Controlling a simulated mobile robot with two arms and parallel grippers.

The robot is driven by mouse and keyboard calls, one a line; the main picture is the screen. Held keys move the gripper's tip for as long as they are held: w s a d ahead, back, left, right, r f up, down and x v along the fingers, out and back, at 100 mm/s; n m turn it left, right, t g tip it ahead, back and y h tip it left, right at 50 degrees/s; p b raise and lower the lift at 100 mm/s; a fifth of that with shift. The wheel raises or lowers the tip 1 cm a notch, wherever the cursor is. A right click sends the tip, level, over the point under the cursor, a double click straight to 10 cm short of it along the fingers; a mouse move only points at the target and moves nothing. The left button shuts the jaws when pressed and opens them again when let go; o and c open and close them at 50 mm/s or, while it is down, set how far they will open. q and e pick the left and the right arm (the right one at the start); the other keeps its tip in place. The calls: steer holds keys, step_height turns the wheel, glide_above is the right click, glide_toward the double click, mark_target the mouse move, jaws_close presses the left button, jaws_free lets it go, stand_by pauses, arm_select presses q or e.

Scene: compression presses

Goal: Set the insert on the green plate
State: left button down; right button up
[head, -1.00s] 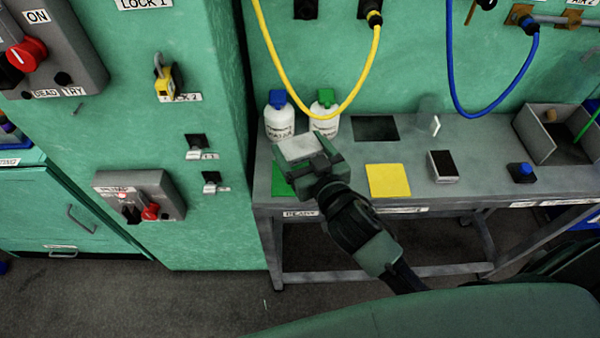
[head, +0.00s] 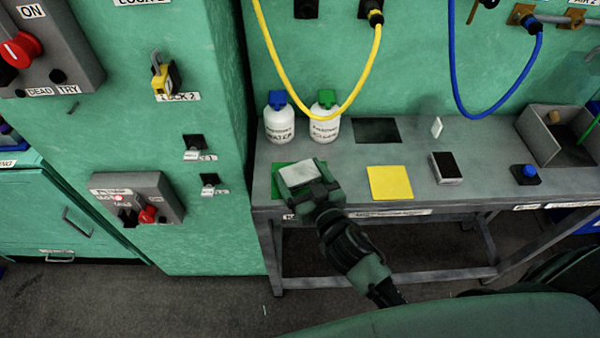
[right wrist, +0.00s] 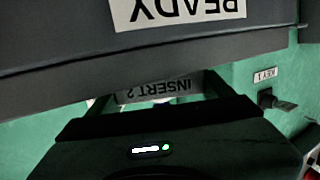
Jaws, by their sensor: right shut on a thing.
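The insert (head: 297,173) is a pale grey-white block, held in my right gripper (head: 306,182). In the right wrist view the insert (right wrist: 155,89) shows an upside-down "INSERT 2" label between the fingers. The green plate (head: 278,187) lies at the left front of the grey bench. The insert and gripper are over the plate and cover most of it; only its left and back edges show. I cannot tell whether the insert touches the plate. My left gripper is not in view.
A yellow plate (head: 390,183) lies to the right on the bench (head: 350,160). Two white bottles, one blue-capped (head: 279,120) and one green-capped (head: 324,118), stand just behind the green plate. A black-topped block (head: 446,168), a blue button (head: 529,171) and a grey bin (head: 545,138) are farther right.

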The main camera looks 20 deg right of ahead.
steer(key=o, duration=1.8)
steer(key=shift+f, duration=0.1)
steer(key=shift+c, duration=0.2)
steer(key=b+v, duration=0.1)
steer(key=v, duration=1.1)
steer(key=shift+b, duration=0.35)
